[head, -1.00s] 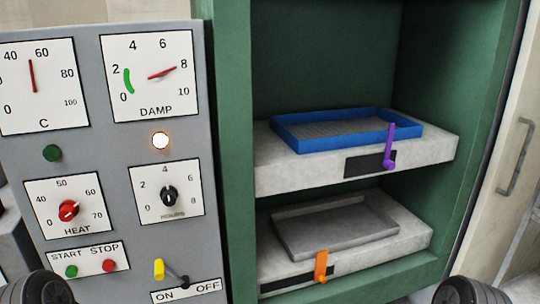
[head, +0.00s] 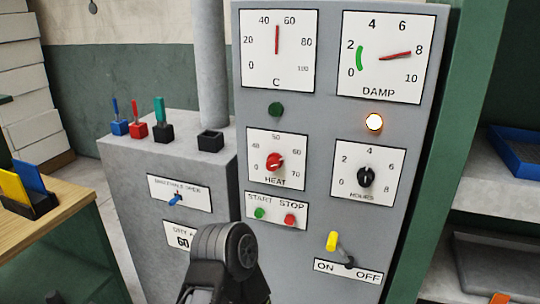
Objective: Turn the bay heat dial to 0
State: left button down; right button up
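The red heat dial (head: 275,162) sits on a white HEAT plate (head: 263,181) on the grey control panel. The dial's pale mark seems to point to the upper right, towards 60. A black HOURS dial (head: 366,177) is to its right, on a scale from 0 to 8. A black rounded part of my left arm rises at the bottom, below the START/STOP plate and apart from the dial. The fingers of both my grippers are out of view.
START and STOP buttons (head: 289,220) and a yellow-tipped ON/OFF lever (head: 332,242) lie below the dials. A grey cabinet (head: 125,185) with coloured-handled items and a blue lever (head: 176,199) adjoins the panel. A blue tray (head: 527,158) is on the right shelf.

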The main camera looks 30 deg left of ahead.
aim_at(274, 161)
jog(key=u, duration=0.95)
